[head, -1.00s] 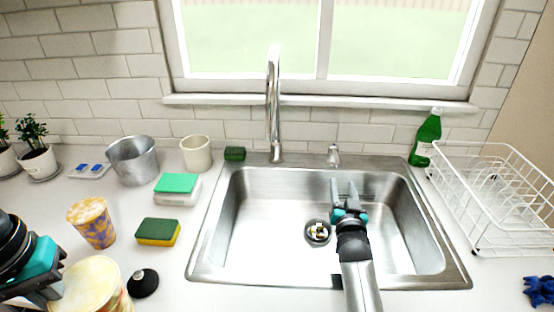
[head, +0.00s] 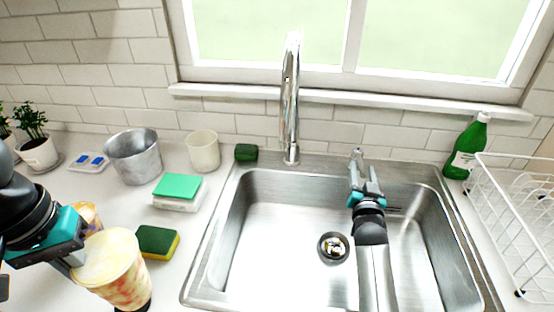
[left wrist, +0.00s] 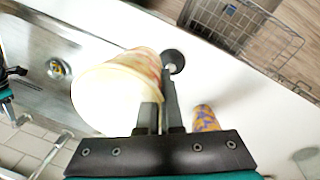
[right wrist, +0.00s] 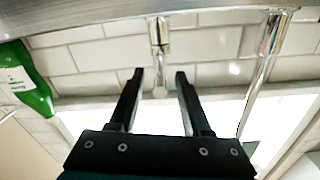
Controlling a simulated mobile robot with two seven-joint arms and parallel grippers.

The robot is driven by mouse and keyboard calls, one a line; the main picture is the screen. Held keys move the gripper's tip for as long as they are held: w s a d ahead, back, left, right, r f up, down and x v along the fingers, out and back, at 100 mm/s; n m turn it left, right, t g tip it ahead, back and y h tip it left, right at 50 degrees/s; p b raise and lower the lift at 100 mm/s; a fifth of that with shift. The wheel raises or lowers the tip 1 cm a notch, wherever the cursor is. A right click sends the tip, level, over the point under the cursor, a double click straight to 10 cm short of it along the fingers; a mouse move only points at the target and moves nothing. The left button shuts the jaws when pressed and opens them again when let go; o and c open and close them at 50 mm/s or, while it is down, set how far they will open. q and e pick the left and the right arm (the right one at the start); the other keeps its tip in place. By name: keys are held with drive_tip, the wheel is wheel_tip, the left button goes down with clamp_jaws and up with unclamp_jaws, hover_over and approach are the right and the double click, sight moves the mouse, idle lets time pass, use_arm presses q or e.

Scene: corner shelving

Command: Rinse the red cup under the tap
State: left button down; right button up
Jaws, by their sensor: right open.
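The red cup (head: 128,286), pale inside with a red and yellow pattern outside, is at the lower left of the head view, tilted above the counter. My left gripper (head: 76,262) is shut on its side; the left wrist view shows the fingers close together at the cup's wall (left wrist: 118,70). The tall chrome tap (head: 290,100) stands behind the steel sink (head: 290,250), with no water visible. My right gripper (head: 366,182) is open and empty over the sink's back right. The small tap lever (right wrist: 159,38) shows ahead, between and beyond its fingers.
A purple-orange cup (left wrist: 205,118) and a black stopper (left wrist: 173,60) are near the red cup. Sponges (head: 157,242), a cream cup (head: 203,152) and a metal bucket (head: 134,158) stand left of the sink. A green bottle (head: 467,148) and a white rack (head: 510,215) are on the right.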

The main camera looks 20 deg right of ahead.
drive_tip(key=shift+s, duration=0.1)
drive_tip(key=shift+c, duration=0.4)
clamp_jaws()
drive_tip(key=shift+r, duration=0.1)
idle(0.8)
